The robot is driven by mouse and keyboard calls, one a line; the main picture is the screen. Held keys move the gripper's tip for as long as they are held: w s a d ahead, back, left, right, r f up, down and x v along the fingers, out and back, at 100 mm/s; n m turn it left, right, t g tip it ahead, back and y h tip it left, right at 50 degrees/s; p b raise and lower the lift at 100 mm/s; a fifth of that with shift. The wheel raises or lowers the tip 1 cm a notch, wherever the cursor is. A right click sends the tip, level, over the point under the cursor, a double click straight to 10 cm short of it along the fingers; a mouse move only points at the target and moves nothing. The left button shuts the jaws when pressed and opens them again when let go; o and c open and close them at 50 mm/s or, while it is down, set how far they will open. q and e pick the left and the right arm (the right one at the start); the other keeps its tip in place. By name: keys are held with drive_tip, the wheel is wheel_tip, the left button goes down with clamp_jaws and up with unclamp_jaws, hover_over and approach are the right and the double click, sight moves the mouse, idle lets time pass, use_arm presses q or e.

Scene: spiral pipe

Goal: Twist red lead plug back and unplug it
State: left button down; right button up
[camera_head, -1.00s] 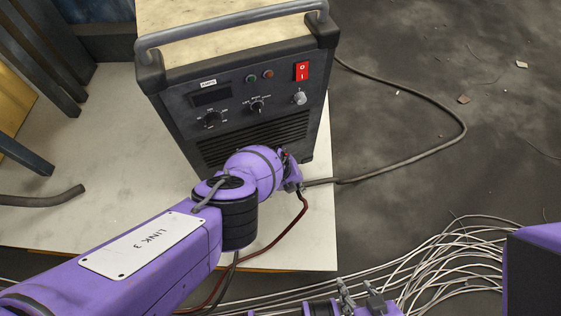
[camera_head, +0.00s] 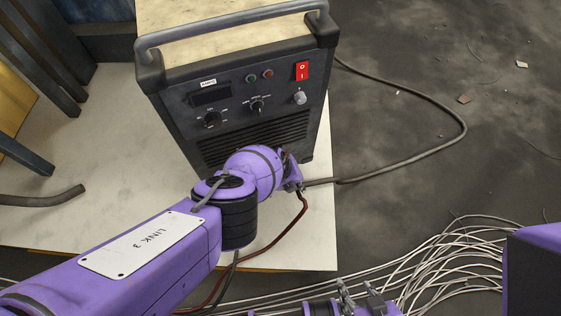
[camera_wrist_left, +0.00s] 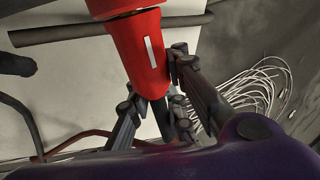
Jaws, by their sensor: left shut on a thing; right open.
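The red lead plug (camera_wrist_left: 142,52) fills the upper middle of the left wrist view, with a white stripe on its side. My left gripper (camera_wrist_left: 155,85) has its black fingers on either side of the plug and is shut on it. In the head view my left arm hides the plug and the fingers at the lower front of the welding machine (camera_head: 255,115). The red lead (camera_head: 290,222) shows below the wrist and curves down to the left. My right gripper (camera_head: 360,296) is open and empty at the bottom edge of the head view.
The machine stands on a pale board (camera_head: 310,235). A dark cable (camera_head: 440,150) loops over the floor on the right. A tangle of pale wires (camera_head: 440,265) lies at the lower right. A dark bent rod (camera_head: 50,199) lies on the left.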

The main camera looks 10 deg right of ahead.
sight(299, 195)
use_arm(q)
drive_tip(key=shift+w+a+f, duration=0.15)
drive_tip(key=shift+w+a, duration=0.05)
drive_tip(key=shift+a, duration=0.45)
drive_tip(key=shift+h, duration=0.5)
drive_tip(key=shift+s+d+r+p, duration=0.1)
drive_tip(key=shift+s+d+p, duration=0.25)
drive_tip(key=shift+s+p, duration=0.4)
drive_tip(key=shift+s+d+r+p, duration=0.1)
drive_tip(key=shift+s+d+p, duration=0.3)
drive_tip(key=shift+s, duration=0.6)
drive_tip(key=shift+s+d+p, duration=0.3)
drive_tip(key=shift+s+p, duration=0.3)
drive_tip(key=shift+s, duration=0.25)
drive_tip(key=shift+s, duration=0.2)
